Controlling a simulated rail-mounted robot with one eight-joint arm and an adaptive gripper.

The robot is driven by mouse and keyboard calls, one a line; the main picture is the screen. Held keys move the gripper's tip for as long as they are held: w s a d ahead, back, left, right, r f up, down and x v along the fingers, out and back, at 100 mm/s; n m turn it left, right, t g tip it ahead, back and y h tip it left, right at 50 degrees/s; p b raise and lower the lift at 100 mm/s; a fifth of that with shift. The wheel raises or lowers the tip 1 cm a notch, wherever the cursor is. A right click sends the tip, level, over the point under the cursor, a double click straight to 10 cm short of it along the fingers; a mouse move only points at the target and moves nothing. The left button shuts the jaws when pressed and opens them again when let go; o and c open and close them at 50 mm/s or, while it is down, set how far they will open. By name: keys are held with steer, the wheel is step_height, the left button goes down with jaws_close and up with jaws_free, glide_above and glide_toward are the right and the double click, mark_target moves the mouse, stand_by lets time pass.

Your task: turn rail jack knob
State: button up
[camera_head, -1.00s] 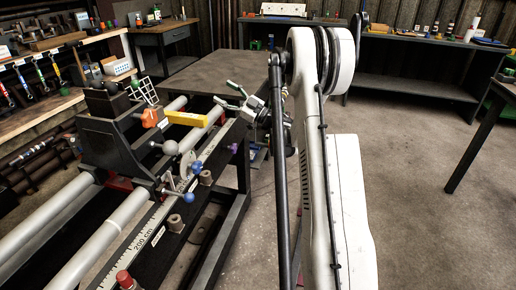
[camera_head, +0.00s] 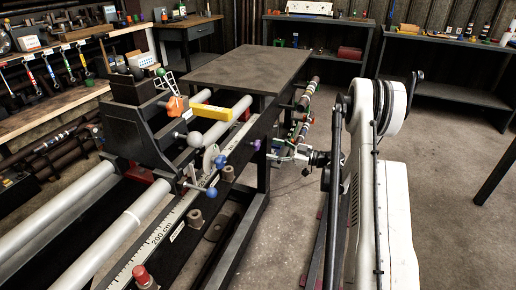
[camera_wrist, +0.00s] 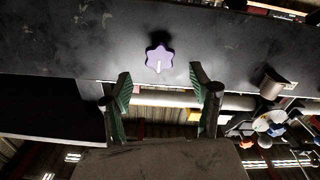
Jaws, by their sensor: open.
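A purple star-shaped knob (camera_wrist: 159,58) with a white mark sits on a dark flat panel in the wrist view. It also shows as a small purple spot on the side of the lathe bed in the head view (camera_head: 256,145). My gripper (camera_wrist: 160,80) is open, with a green-padded finger on each side and nothing between them. The knob appears centred between the fingers, just past their tips. I see no contact. In the head view, my gripper (camera_head: 273,157) is beside the bed near the knob, partly hard to make out.
Blue knobs (camera_head: 212,192) and a red knob (camera_head: 142,274) lie along the scaled rail. A grey cylinder (camera_wrist: 272,85) juts out right of the purple knob. A dark table top (camera_head: 245,70) lies behind. Floor right of my arm is open.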

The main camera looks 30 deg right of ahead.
mark_target(259, 146)
steer(key=b+x, duration=0.1)
steer(key=x, duration=0.6)
steer(key=shift+w+a+b, duration=0.2)
steer(key=shift+w+b, duration=0.1)
steer(key=c, duration=1.2)
